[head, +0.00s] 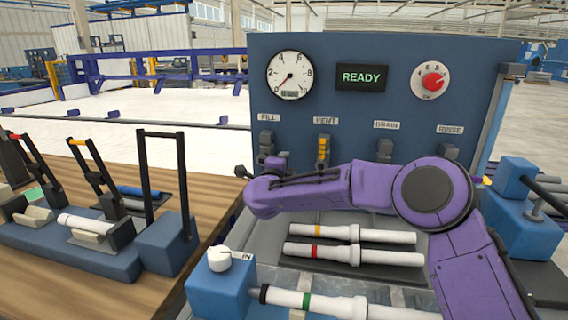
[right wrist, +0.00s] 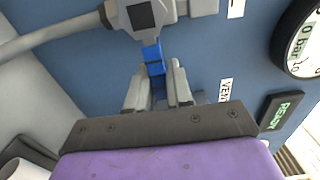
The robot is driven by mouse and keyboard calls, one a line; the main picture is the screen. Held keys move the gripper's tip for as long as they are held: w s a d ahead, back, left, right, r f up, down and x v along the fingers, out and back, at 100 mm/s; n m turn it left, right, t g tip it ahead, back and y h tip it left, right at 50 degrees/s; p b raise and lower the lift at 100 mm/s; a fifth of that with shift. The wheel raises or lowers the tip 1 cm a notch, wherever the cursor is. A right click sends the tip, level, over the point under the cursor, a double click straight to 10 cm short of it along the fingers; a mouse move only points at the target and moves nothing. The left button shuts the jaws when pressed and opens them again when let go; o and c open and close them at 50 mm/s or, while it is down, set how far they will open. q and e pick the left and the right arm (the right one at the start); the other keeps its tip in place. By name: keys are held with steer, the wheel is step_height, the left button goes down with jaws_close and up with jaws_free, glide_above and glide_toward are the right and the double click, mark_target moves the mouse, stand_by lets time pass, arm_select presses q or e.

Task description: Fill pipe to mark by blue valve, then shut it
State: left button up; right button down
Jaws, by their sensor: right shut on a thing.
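My right gripper (right wrist: 158,78) is shut on the blue valve handle (right wrist: 152,53) in the right wrist view, its two grey fingers on either side. The handle joins a grey valve body on the panel. In the head view my purple right arm reaches left in front of the panel, below the FILL fitting (head: 266,143), and the blue handle is hidden there. A white pipe with a green band (head: 330,304) lies at the front, its end towards a blue block with a white knob (head: 219,259) marked IN. No water level can be seen. My left gripper is out of view.
The blue panel (head: 400,80) carries a gauge (head: 290,75) reading about 0 bar, a READY display (head: 361,77) and a red dial (head: 432,80). Two pipes, yellow-banded (head: 338,234) and red-banded (head: 353,254), lie on a dark tray. Clamps (head: 94,231) stand left.

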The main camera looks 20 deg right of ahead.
steer(key=c, duration=1.1)
jaws_free()
steer(key=shift+f, duration=0.1)
steer(key=shift+s+a, duration=0.1)
steer(key=b+v, duration=0.1)
steer(key=v, duration=0.9)
steer(key=shift+s, duration=0.2)
